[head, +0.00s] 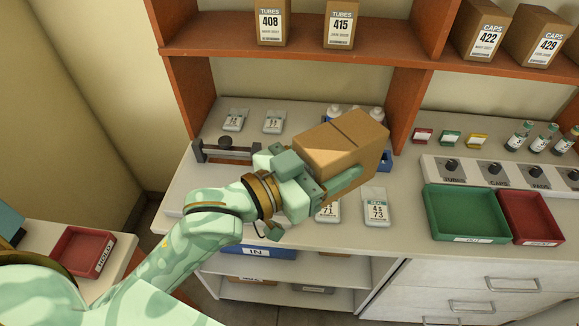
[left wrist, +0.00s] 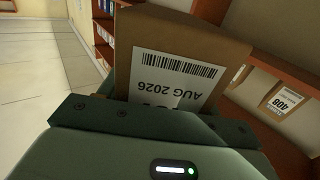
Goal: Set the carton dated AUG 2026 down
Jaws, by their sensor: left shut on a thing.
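The brown carton (head: 338,142) is held by my left gripper (head: 330,180) above the counter, tilted in the head view. In the left wrist view the carton (left wrist: 190,35) shows a white label (left wrist: 175,80) reading AUG 2026, upside down, with a barcode; the gripper body hides the label's lower part. My left gripper is shut on the carton, one finger along its near lower side. The counter top (head: 290,236) lies below. My right gripper is not in view.
A green tray (head: 466,212) and a red tray (head: 530,217) lie to the right. Cartons 408 (head: 271,22) and 415 (head: 340,24) stand on the orange shelf (head: 300,46) above. A red HOLD tray (head: 82,251) is lower left.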

